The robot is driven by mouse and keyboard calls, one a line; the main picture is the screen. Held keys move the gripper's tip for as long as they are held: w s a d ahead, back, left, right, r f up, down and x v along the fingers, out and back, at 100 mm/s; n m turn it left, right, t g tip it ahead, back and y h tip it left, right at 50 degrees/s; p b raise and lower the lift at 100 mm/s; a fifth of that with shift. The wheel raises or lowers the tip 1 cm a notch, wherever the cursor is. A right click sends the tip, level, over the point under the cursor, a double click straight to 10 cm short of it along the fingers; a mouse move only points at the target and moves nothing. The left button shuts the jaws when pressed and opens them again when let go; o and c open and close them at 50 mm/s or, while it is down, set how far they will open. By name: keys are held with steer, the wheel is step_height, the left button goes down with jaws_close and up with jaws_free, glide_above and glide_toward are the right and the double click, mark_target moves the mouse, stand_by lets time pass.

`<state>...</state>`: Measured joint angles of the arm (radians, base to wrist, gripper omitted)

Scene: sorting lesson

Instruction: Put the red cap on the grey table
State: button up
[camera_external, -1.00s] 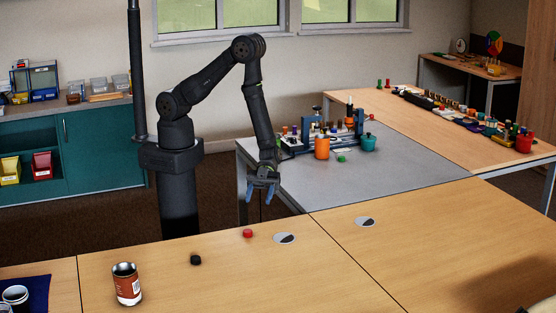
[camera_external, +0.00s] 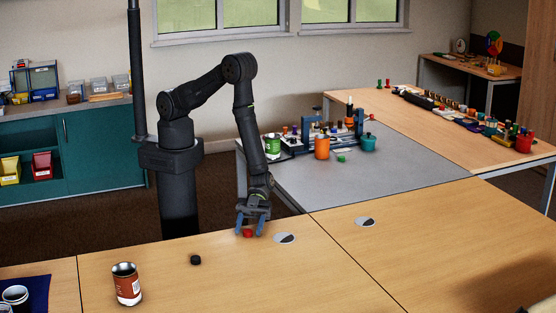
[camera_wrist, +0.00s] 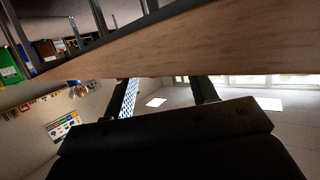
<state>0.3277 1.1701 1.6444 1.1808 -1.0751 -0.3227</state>
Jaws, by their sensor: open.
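The red cap (camera_external: 248,233) lies on the wooden table near its back edge. My gripper (camera_external: 250,226) is low over it, pointing down, with one blue-grey finger on each side of the cap. The fingers are open, and I cannot tell whether either touches the cap. In the wrist view my gripper (camera_wrist: 165,92) shows its two dark fingers apart, and the cap is not visible there. The grey table (camera_external: 395,187) stands behind and to the right of the cap, with bare surface at its front.
A black cap (camera_external: 196,260) and an open can (camera_external: 126,285) stand on the wooden table to the left. An orange jar (camera_external: 322,147), a green can (camera_external: 272,146) and a teal pot (camera_external: 369,143) stand at the grey table's back. Round inlays (camera_external: 284,238) mark the wooden table.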

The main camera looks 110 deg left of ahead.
steer(key=shift+d, duration=0.15)
steer(key=shift+c, duration=0.3)
steer(key=c, duration=1)
jaws_close()
